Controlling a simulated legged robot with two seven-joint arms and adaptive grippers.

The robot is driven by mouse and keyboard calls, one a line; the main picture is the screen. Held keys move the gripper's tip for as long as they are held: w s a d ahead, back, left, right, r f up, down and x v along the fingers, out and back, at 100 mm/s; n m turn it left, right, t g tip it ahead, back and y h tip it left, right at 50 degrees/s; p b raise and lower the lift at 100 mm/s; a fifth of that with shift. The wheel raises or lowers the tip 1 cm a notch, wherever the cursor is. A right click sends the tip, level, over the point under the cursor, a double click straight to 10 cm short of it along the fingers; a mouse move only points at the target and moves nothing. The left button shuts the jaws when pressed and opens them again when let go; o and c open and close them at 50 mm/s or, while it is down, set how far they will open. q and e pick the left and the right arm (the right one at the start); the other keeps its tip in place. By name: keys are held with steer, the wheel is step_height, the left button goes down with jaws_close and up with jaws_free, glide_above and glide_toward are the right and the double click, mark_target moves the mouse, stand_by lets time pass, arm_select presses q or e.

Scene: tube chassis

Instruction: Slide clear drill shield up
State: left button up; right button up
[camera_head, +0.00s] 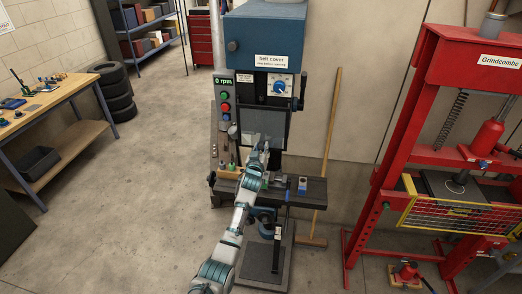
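The drill press stands in the middle of the view, with a blue belt cover (264,38) on top. The clear drill shield (262,122) is a greyish see-through panel on the front of the press, below the dial and above the work table (312,190). My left arm reaches up from the bottom of the view. My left gripper (260,153) is at the lower edge of the shield and overlaps it in the picture. It is small here, so I cannot tell whether its fingers are open or shut, or whether they touch the shield. My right gripper is not in view.
A control panel (224,105) with green and red buttons is left of the shield. Small items lie on the press table. A broom (328,140) leans behind it. A red press (400,110) stands at right, a wooden bench (85,85) at left. The floor between is clear.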

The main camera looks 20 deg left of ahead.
arm_select(q)
steer(key=shift+o, duration=1.3)
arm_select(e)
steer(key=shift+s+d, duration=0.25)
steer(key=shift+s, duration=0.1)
arm_select(q)
steer(key=shift+s, duration=0.1)
steer(key=shift+s+d, duration=0.1)
steer(key=shift+s, duration=0.15)
steer(key=v, duration=1.1)
steer(key=shift+s, duration=0.15)
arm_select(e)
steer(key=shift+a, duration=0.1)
arm_select(q)
steer(key=shift+f, duration=0.2)
